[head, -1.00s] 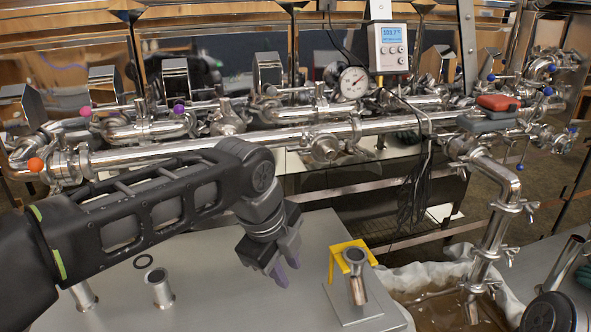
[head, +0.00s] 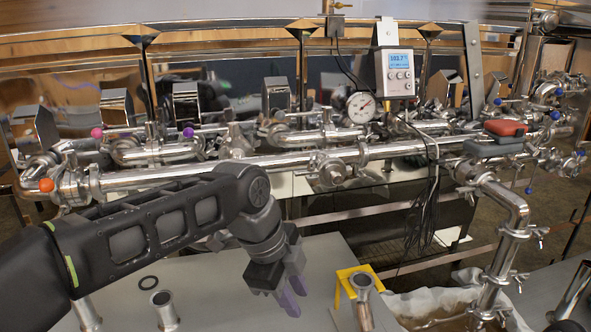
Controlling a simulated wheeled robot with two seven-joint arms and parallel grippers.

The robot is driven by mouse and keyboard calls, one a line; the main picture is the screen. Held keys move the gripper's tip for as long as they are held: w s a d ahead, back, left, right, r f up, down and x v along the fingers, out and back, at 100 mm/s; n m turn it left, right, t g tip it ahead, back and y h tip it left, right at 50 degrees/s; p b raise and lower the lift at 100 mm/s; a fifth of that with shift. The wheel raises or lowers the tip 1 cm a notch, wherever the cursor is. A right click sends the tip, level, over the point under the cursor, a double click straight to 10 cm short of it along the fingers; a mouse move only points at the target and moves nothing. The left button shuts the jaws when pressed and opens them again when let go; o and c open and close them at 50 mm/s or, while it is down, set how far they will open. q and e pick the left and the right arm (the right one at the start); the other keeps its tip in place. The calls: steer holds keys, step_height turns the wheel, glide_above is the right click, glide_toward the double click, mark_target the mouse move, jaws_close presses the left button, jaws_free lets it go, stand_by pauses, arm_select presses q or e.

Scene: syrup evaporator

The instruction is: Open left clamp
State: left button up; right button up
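Metal clamps join the steel pipework. Two clamps with wing nuts sit on the pipe at the right, an upper one (head: 520,232) and a lower one (head: 497,278). Another clamped joint (head: 75,187) is at the left end of the long horizontal pipe, near an orange knob. I cannot tell which one is the left clamp. My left gripper (head: 292,295) hangs over the grey table, fingers pointing down and right. Its purple-tipped fingers look slightly apart with nothing between them, and it touches no clamp. My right gripper is out of view.
A lined container (head: 405,305) sits under the right pipe. A display box (head: 397,72) and cables hang above the long pipe.

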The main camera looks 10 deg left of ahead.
arm_select(q)
steer(key=w+a+r+n+t+h+p, duration=0.1)
steer(key=w+a+r+n+t+h, duration=0.2)
steer(key=n, duration=0.9)
steer(key=w+a+r+n+t+h+p, duration=0.1)
steer(key=w+a+r+n+t+h, duration=0.2)
steer(key=w+a+r+n+h, duration=0.6)
step_height(320, 180, up, 3)
steer(key=w+n, duration=0.1)
steer(key=n, duration=0.3)
steer(key=shift+f+h, duration=0.2)
steer(key=shift+h, duration=0.1)
steer(key=shift+w, duration=0.15)
steer(key=p+x, duration=0.2)
steer(key=x, duration=0.5)
steer(key=shift+d, duration=0.35)
steer(key=shift+w, duration=0.15)
